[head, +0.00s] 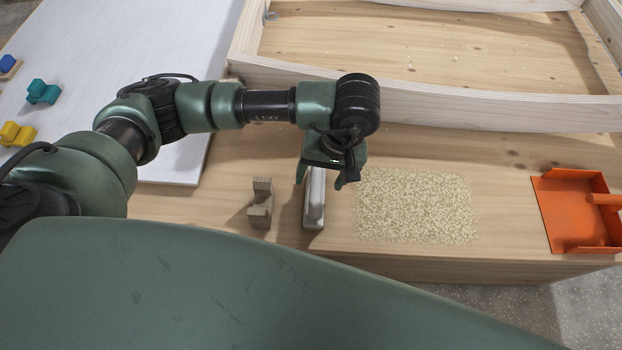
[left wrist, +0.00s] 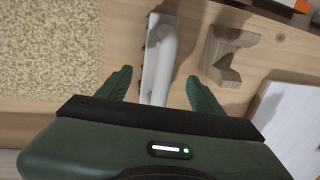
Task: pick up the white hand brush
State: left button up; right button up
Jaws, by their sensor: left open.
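The white hand brush (head: 314,199) lies on the wooden bench top, its length running towards the front edge. In the left wrist view the brush (left wrist: 160,52) lies between the two fingers, with its near end hidden behind the gripper body. My left gripper (head: 328,178) is over the far part of the brush, pointing down, with its fingers apart. In the left wrist view the left gripper (left wrist: 154,92) has one finger on each side of the brush; I cannot tell whether either touches it. My right gripper is not in view.
A notched wooden block (head: 260,203) stands close left of the brush. A patch of pale shavings (head: 415,206) lies to the right, and an orange dustpan (head: 570,212) farther right. A wooden frame (head: 440,108) stands behind. A white board (head: 110,60) with coloured blocks is at left.

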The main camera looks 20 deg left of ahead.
pick_arm(q)
jog(key=f, duration=0.1)
jog(key=f+p, duration=0.1)
jog(key=shift+s+f, duration=0.25)
jog(key=shift+f, duration=0.1)
jog(key=f, duration=0.3)
jog(key=shift+w+a+f, duration=0.25)
jog(key=shift+w+a, duration=0.05)
jog(key=shift+a, duration=0.05)
jog(key=shift+f, duration=0.15)
jog(key=c, duration=1.4)
grip_shut()
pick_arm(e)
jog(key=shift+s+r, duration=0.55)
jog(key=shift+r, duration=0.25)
